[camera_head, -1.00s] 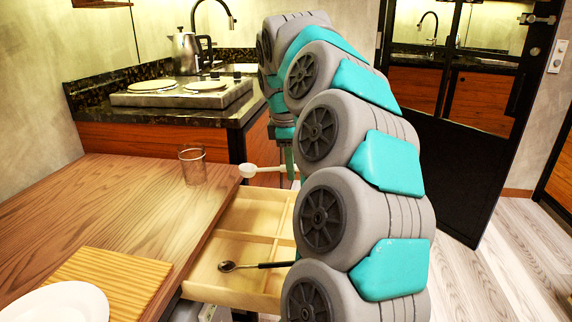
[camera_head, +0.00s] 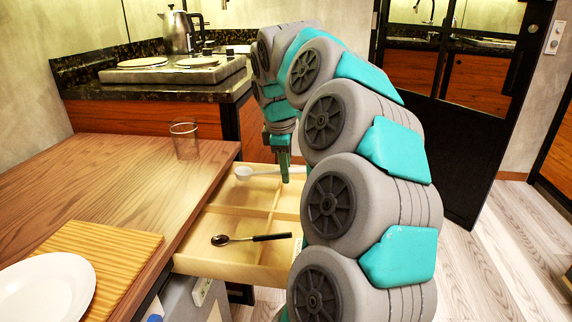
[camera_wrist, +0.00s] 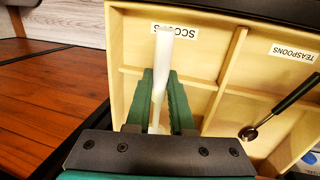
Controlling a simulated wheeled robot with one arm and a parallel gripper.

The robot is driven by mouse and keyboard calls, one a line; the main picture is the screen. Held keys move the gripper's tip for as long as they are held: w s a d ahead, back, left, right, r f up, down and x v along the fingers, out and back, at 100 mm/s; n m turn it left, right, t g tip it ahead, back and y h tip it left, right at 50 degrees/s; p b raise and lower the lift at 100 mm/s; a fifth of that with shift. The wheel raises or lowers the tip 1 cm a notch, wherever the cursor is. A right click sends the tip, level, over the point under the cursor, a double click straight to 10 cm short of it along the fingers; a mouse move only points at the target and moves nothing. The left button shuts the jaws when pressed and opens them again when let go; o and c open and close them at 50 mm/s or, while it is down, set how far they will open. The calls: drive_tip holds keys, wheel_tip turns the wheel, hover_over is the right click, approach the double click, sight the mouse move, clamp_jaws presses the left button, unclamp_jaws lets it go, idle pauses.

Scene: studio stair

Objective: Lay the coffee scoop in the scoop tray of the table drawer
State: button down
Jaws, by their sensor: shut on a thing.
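The coffee scoop (camera_head: 243,173) is white with a long handle; in the wrist view its handle (camera_wrist: 162,60) runs up from between my fingers. My gripper (camera_head: 284,172) is shut on the handle, pointing down at the far part of the open table drawer (camera_head: 225,270).
Wooden dividers (camera_wrist: 232,60) split the drawer. The wooden table (camera_head: 110,185) holds a glass (camera_head: 185,140), a cutting board (camera_head: 110,255) and a plate (camera_head: 45,290). A counter stands behind.

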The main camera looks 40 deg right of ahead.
drive_tip(key=shift+f, duration=0.65)
drive_tip(key=c, duration=0.7)
unclamp_jaws()
drive_tip(key=v, duration=0.7)
drive_tip(key=shift+r, duration=0.45)
drive_tip(key=shift+a, duration=0.1)
